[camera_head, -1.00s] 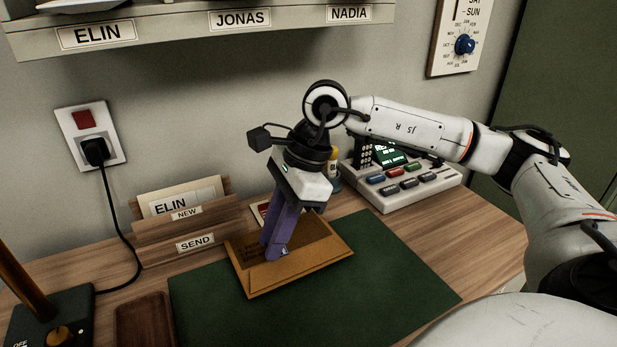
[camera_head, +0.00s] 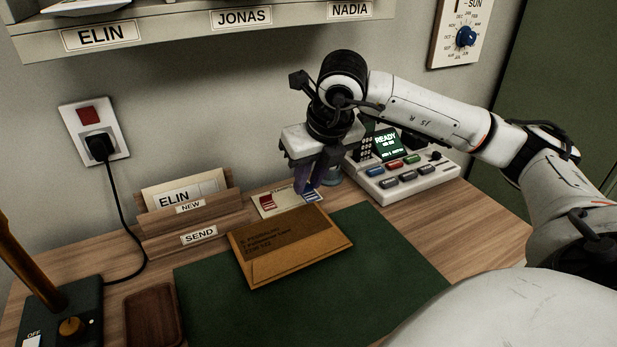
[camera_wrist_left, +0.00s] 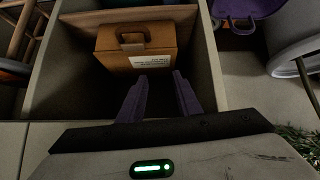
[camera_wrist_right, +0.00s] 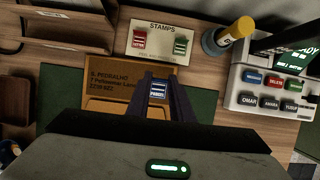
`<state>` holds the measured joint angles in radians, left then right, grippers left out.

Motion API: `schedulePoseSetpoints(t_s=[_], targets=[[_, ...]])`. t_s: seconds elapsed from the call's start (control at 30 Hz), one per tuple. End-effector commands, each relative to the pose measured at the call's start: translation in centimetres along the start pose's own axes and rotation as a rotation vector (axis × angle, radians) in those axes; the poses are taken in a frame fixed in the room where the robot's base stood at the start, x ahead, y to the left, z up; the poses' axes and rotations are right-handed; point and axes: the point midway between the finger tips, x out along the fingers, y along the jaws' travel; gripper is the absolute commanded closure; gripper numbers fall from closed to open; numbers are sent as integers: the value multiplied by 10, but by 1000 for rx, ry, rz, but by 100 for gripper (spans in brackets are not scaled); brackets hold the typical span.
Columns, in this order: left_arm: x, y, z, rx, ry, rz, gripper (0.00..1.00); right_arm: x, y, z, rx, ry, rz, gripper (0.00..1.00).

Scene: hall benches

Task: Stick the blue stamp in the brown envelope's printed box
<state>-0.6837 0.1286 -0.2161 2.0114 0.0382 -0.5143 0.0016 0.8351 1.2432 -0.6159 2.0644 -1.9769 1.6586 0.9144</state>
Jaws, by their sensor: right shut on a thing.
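My right gripper (camera_head: 308,190) is shut on the blue stamp (camera_head: 313,196), which sits at its fingertips and also shows in the right wrist view (camera_wrist_right: 157,90). In the head view they overlap the right end of the stamp card (camera_head: 285,211). The brown envelope (camera_head: 290,247) lies address side up on the green mat, its address at the left. It also shows in the right wrist view (camera_wrist_right: 110,105). Its printed box cannot be made out; the fingers and stamp cover part of the envelope there.
The green mat (camera_head: 390,255) is clear around the envelope. A wooden letter rack (camera_head: 190,218) stands at the left. A keypad device (camera_head: 405,178) stands at the right, and a yellow-handled object (camera_wrist_right: 235,35) stands beside the card. Red and green stamps (camera_wrist_right: 180,45) are on the card.

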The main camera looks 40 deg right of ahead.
Motion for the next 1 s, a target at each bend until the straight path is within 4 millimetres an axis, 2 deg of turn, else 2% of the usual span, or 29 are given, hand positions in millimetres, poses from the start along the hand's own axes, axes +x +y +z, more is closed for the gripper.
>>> schedulePoseSetpoints(t_s=[0.6, 0.77, 1.0], targets=[[21, -1, 29, -11, -2, 10, 69, 53, 0, -23, -4, 3, 1, 100], [25, -2, 34, -9, -5, 11, 69, 59, 0, -25, -4, 2, 1, 100], [24, -3, 30, -7, 1, 10, 69, 59, 0, -25, -4, 2, 1, 100]])
